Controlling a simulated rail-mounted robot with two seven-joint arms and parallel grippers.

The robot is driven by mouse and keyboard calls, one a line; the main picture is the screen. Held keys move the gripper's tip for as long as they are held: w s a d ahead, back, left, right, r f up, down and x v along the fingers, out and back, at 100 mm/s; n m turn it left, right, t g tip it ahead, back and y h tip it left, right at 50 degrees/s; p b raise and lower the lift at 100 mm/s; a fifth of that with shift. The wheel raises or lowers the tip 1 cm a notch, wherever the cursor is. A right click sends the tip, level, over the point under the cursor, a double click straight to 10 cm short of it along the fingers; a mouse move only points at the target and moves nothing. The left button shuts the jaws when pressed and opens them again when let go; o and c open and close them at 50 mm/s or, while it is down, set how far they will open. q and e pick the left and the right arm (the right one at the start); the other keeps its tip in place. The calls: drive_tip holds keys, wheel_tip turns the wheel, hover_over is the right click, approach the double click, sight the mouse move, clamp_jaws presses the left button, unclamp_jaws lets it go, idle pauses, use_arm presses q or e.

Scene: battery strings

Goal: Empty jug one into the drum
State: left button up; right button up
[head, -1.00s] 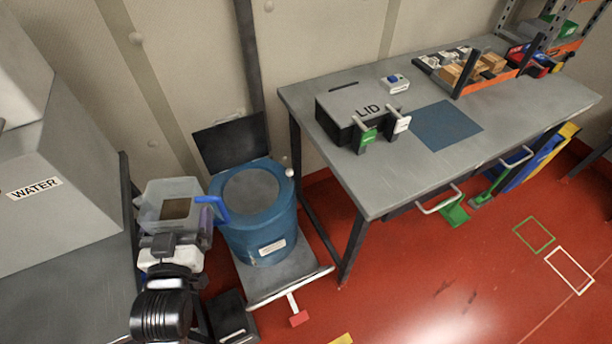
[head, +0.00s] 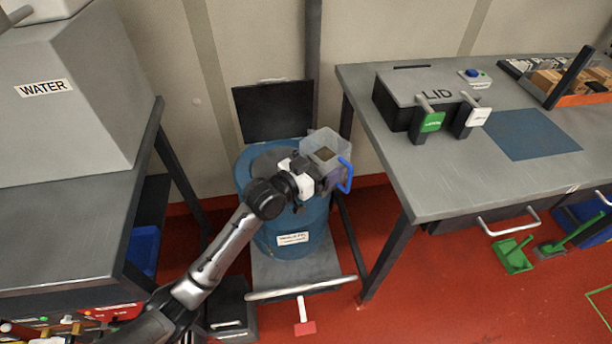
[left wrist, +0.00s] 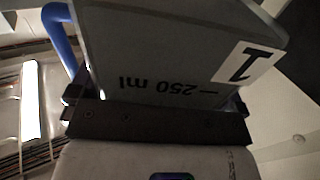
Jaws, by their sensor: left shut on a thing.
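A clear jug (head: 325,147) with a blue handle (head: 346,174) is held by my left gripper (head: 318,173) above the right part of the drum. In the head view the jug looks roughly upright, with something brownish inside. In the left wrist view the jug (left wrist: 180,50) fills the picture, with a "1" label and a "250 ml" mark, between the dark fingers (left wrist: 160,120). The blue drum (head: 290,218) stands on a grey platform, with a white label on its front. Its grey top is partly hidden by my arm and the jug. My right gripper is out of view.
A dark upright panel (head: 273,110) stands behind the drum. A grey workbench (head: 440,185) with a box marked LID (head: 425,88) is on the right. A grey WATER tank (head: 60,110) stands on the left bench. A red pedal (head: 304,327) is in front of the platform.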

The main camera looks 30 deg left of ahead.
use_arm(q)
drive_tip(key=w+a+f+n+b, duration=0.3)
drive_tip(key=w+a+f+b, duration=0.1)
drive_tip(key=a+f+b, duration=0.3)
drive_tip(key=shift+w+a+f+n, duration=0.15)
drive_tip(key=shift+w+a+n, duration=0.25)
drive_tip(key=shift+a, duration=0.7)
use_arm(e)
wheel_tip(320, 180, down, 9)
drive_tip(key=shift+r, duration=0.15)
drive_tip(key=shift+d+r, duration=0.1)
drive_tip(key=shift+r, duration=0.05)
use_arm(q)
drive_tip(key=shift+n+p, duration=0.7)
drive_tip(key=shift+p, duration=0.1)
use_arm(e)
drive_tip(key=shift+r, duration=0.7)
use_arm(q)
drive_tip(key=shift+s, duration=0.1)
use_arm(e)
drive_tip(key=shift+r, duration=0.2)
use_arm(q)
drive_tip(key=shift+p, duration=0.3)
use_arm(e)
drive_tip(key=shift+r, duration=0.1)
